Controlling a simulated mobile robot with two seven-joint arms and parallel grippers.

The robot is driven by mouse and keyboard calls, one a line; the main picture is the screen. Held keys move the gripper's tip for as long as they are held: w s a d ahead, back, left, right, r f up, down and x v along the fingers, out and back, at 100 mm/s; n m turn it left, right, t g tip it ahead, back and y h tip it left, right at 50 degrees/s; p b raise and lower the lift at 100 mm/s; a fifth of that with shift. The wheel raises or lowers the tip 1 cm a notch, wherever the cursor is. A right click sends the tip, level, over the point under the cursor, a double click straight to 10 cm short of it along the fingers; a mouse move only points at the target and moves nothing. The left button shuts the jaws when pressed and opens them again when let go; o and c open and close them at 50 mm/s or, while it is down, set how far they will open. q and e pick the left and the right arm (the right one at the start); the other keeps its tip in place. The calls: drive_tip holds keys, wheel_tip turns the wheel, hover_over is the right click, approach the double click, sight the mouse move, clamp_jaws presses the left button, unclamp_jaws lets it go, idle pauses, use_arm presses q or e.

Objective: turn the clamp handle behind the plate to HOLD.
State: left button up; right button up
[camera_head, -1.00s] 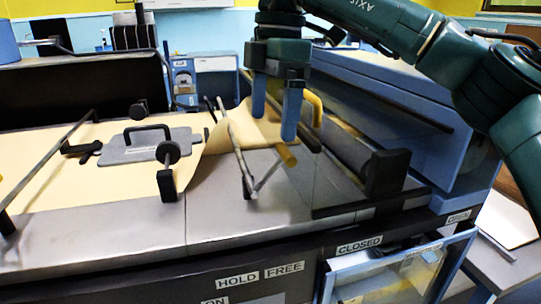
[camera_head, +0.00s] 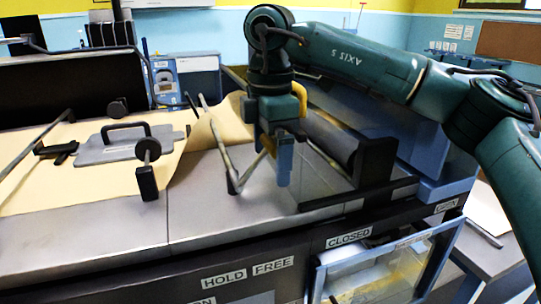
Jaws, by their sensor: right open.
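A grey plate (camera_head: 98,152) with a black grip lies on the brown paper at the left. A black knob (camera_head: 117,107) stands behind it and another black post with a round knob (camera_head: 147,150) stands at its right. I cannot tell for sure which part is the clamp handle. HOLD (camera_head: 223,276) and FREE (camera_head: 273,265) labels are on the bench front. My right gripper (camera_head: 280,165) is open, its blue fingers pointing down, right of the plate beside a thin metal rod frame (camera_head: 222,150). It hides the frame's right end. My left gripper is not in view.
A yellow curved part (camera_head: 300,100) is close behind my right gripper. A dark roller with a black end block (camera_head: 374,165) is to its right. The brown paper's raised edge (camera_head: 205,135) is at its left. The grey bench top (camera_head: 205,215) in front is clear.

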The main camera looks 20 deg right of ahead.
drive_tip(key=shift+f, duration=0.3)
drive_tip(key=shift+c, duration=0.5)
drive_tip(key=shift+r, duration=0.1)
drive_tip(key=c, duration=1.3)
